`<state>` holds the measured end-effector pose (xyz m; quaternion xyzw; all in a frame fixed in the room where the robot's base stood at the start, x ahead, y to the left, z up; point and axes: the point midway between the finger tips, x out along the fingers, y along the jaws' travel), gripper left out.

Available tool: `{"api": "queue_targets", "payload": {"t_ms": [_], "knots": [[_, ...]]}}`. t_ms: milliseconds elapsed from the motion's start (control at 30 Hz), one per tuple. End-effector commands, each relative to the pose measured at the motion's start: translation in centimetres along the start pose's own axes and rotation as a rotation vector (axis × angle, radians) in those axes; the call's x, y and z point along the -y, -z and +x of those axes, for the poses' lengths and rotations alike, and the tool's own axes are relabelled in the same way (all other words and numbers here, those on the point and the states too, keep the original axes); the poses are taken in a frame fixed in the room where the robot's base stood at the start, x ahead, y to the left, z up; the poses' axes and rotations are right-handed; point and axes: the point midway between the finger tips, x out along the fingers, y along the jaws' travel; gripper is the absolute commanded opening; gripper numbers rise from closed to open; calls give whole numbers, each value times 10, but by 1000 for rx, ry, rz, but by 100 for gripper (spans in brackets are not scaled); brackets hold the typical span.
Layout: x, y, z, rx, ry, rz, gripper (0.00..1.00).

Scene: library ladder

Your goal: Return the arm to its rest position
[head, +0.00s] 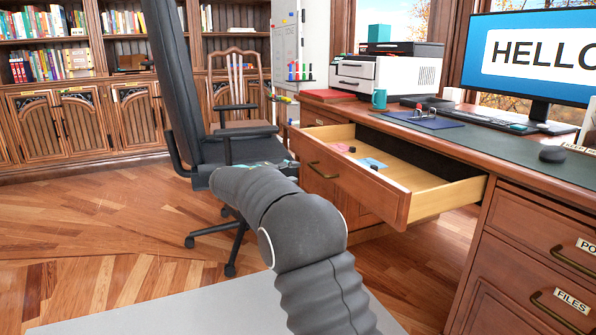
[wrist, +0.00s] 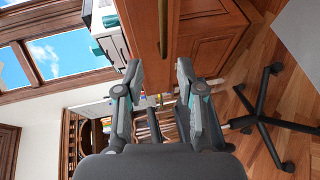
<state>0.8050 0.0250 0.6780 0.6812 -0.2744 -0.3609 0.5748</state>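My arm stretches forward over the floor in the head view, beside the open desk drawer (head: 400,185). My gripper (wrist: 158,75) shows in the wrist view with its two fingers apart and nothing between them. In the head view only a small part of my gripper (head: 270,166) shows past my arm, near the office chair. The drawer front with its brass handle (wrist: 163,28) is just ahead of the fingers in the wrist view. The fingers look apart from the handle, though the exact distance is hard to tell.
A black office chair (head: 182,75) stands left of my gripper. The wooden desk (head: 540,185) runs along the right, holding a printer (head: 385,75), a monitor (head: 540,55) and a teal mug (head: 379,98). The open drawer holds small items. Wooden floor (head: 90,230) on the left is clear.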

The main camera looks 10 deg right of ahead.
Motion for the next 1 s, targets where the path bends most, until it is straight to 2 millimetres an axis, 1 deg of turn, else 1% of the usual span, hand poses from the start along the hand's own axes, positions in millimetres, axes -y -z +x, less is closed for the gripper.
{"api": "queue_targets", "payload": {"t_ms": [333,433,467,533,567,633,700,767,800,867,900,967,1000], "knots": [[0,0,-2,-1,0,-1,38],[1,2,-2,-8,6,-27,38],[5,2,-2,-10,24,-32,38],[24,-1,-2,-6,81,-53,38],[35,-3,-2,-2,107,-63,38],[61,-11,-3,8,175,-92,38],[87,-23,-7,22,250,-117,38],[106,-36,-14,33,324,-128,38],[114,-47,-20,43,372,-131,38],[123,-65,-29,57,444,-129,38],[127,-79,-36,68,493,-124,38],[131,-98,-47,82,561,-111,38],[132,-112,-55,91,606,-100,38]]}}
